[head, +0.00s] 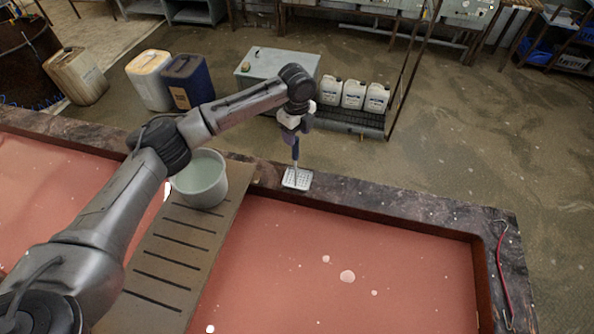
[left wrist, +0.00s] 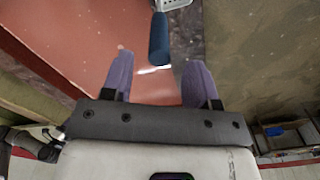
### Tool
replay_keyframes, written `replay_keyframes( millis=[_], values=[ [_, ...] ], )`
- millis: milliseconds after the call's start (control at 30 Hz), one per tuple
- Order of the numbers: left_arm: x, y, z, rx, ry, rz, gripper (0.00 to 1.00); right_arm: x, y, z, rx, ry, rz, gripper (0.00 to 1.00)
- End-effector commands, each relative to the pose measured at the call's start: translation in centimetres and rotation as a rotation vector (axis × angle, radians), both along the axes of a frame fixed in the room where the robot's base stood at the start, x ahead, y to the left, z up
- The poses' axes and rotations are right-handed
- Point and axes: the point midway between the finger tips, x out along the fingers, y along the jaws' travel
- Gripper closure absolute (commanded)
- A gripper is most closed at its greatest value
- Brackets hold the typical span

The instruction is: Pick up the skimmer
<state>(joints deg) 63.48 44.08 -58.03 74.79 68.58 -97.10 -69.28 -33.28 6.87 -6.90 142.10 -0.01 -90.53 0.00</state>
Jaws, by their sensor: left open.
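The skimmer has a pale perforated head (head: 297,179) that rests on the dark stone rim at the far side of the red vat. In the left wrist view its dark blue handle (left wrist: 159,40) points toward my gripper, with part of the perforated head at the top edge. My left gripper (left wrist: 157,78) is open, with two purple fingers spread apart. The handle end lies just beyond the fingertips, roughly in line with the gap. In the head view my left gripper (head: 295,145) is above the skimmer head. My right gripper is not in view.
A pale bucket (head: 201,180) stands on a slatted board (head: 175,255) across the vats, beside my left arm. A red cord-like item (head: 502,275) lies on the right rim.

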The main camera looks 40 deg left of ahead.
Motion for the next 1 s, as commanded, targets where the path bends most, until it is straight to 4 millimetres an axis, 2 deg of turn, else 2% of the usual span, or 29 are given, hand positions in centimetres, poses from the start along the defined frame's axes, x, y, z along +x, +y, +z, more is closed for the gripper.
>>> replay_keyframes(
  millis=[300, 667, 1000],
  values=[
    [-0.2, 0.4, -3.9, 0.001, 0.003, 0.0, 0.46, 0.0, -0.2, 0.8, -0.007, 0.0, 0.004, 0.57],
    [-0.2, 0.3, -4.6, 0.001, 0.001, -0.001, 0.46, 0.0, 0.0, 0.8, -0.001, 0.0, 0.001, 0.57],
    [-0.2, 0.3, -4.6, 0.001, 0.001, 0.0, 0.78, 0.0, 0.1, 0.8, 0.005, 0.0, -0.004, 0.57]
  ],
)
